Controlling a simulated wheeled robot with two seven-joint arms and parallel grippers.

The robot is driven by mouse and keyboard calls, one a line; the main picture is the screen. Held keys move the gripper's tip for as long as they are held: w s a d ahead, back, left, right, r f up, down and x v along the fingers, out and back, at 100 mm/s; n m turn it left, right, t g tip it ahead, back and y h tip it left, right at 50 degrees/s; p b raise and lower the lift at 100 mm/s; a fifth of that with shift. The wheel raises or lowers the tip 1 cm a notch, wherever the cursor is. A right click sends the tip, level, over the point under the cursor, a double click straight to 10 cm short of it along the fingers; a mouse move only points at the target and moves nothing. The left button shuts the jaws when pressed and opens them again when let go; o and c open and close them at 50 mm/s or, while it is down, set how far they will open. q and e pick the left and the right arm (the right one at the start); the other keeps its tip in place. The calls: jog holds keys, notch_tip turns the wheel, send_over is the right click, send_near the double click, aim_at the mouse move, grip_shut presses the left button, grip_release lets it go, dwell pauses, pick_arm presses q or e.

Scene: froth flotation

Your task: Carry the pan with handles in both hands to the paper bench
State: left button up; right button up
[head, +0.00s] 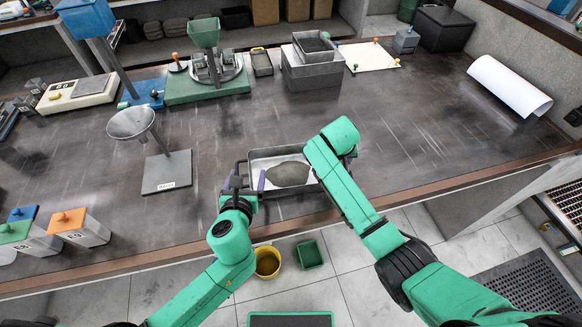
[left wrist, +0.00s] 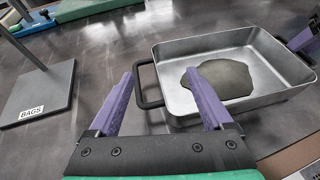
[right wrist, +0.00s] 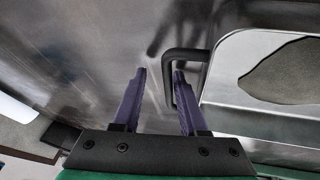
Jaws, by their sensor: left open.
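The grey metal pan (head: 285,152) stands on the bench near its front edge, with dark wet material (head: 287,174) in it. My left gripper (head: 249,182) is open at the pan's left end. In the left wrist view the dark left handle (left wrist: 147,86) lies between its purple fingers, with space on both sides. My right gripper (head: 342,152) is at the right end; its fingers are mostly hidden in the head view. In the right wrist view its fingers stand apart, and the right handle (right wrist: 184,52) is close to one finger; contact cannot be told. A curled white paper sheet (head: 510,86) lies at the far right.
A funnel on a stand (head: 166,172) is left of the pan. A grey box (head: 313,72) and a green-based device (head: 207,86) stand behind. A yellow bucket (head: 267,262) and green bin (head: 309,255) are on the floor. The bench right of the pan is mostly clear.

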pick_arm(q)
jog(key=shift+v, duration=1.1)
pick_arm(e)
jog(key=v, duration=1.2)
